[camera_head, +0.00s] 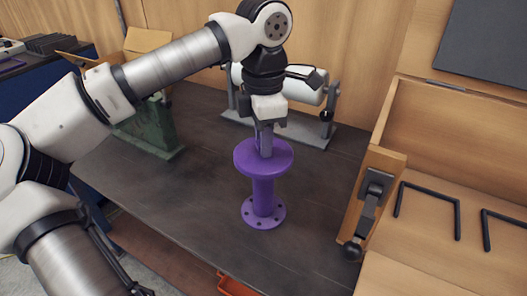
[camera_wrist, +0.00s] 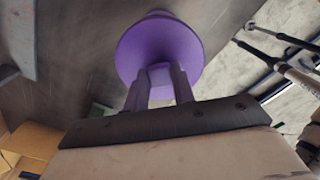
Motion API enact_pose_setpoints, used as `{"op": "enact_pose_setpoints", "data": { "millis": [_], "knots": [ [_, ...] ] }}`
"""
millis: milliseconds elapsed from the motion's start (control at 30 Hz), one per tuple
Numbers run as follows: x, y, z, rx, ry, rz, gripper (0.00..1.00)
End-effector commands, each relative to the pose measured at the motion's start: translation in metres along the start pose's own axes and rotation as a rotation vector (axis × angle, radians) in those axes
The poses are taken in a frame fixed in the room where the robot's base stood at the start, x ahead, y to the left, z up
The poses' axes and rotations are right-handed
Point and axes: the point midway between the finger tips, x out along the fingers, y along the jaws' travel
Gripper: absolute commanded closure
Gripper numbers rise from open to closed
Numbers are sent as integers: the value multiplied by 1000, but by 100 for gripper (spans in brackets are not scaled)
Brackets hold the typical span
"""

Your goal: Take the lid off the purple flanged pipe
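The purple flanged pipe (camera_head: 263,195) stands upright on the dark table, its bottom flange (camera_head: 248,212) resting on the tabletop. The round purple lid (camera_head: 245,157) is at its top; I see no clear gap between lid and pipe. In the wrist view the lid (camera_wrist: 135,50) shows as a disc with a block-like purple handle (camera_wrist: 160,77). My gripper (camera_head: 264,142) points down over the lid's middle. In the wrist view its two fingers (camera_wrist: 160,85) lie on either side of the handle and appear closed against it. The pipe's top rim is hidden.
A white roll on a grey stand (camera_head: 290,130) is close behind my gripper. A green metal object (camera_head: 150,128) and a cardboard box (camera_head: 146,40) are at the back left. A wooden box (camera_head: 362,185) with black handles stands right. The table (camera_head: 190,205) left of the pipe is clear.

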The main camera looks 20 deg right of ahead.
Motion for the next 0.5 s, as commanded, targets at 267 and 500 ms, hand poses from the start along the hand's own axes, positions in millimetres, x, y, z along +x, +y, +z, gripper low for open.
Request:
{"op": "enact_pose_setpoints", "data": {
  "millis": [267, 500],
  "knots": [
    [0, 0, 0, 1, 0, 0, 97],
    [-11, 0, 0, 0, 0, 1, 97]
  ]
}}
